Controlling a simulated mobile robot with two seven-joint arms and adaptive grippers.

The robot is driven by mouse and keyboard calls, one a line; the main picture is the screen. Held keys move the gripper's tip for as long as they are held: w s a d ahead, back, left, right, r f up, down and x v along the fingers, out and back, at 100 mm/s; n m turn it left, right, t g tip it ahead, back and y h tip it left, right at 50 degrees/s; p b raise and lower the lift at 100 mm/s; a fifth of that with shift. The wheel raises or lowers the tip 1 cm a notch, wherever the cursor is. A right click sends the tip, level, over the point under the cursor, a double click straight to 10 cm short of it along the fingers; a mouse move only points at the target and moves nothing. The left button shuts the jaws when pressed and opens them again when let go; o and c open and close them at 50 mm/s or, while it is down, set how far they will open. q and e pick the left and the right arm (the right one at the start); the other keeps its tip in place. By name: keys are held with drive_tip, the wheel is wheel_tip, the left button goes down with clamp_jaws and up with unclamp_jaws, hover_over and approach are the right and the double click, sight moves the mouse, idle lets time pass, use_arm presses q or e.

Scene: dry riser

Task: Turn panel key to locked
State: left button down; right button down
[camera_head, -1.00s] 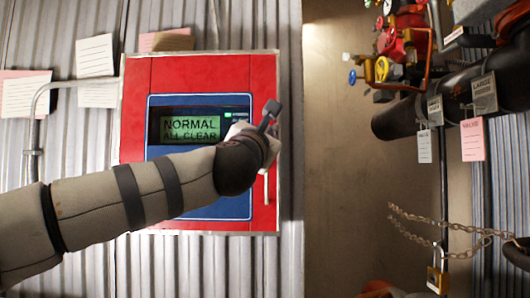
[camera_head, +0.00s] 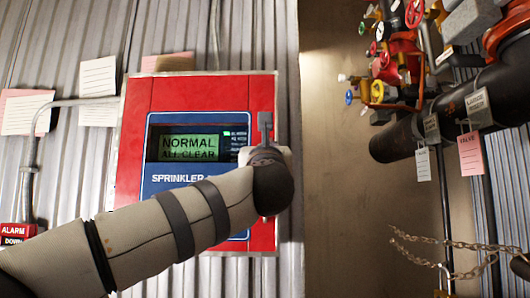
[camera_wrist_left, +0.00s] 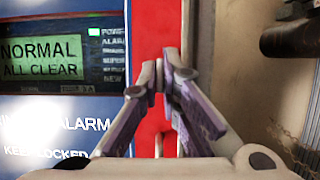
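The red panel (camera_head: 133,140) hangs on the corrugated wall, with a blue face and a lit green display (camera_head: 189,145) reading NORMAL ALL CLEAR. My left arm crosses its lower part, and the wrist covers its right side. In the left wrist view my left gripper (camera_wrist_left: 160,78) has its fingertips together in front of the panel's red right border (camera_wrist_left: 150,20). I cannot make out a key or keyhole; the fingers or wrist may hide it. The lower lettering includes ALARM and KEEP LOCKED. My right gripper is not in view.
Coloured valves (camera_head: 377,93) and a thick black pipe (camera_head: 455,115) with hanging tags stand at the right. A chain (camera_head: 440,242) hangs below them. Paper notes (camera_head: 98,77) and a conduit are left of the panel. The brown wall (camera_head: 340,200) between is bare.

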use_arm(q)
drive_tip(key=shift+r, duration=0.1)
drive_tip(key=c, duration=1.8)
unclamp_jaws()
drive_tip(key=v, duration=1.2)
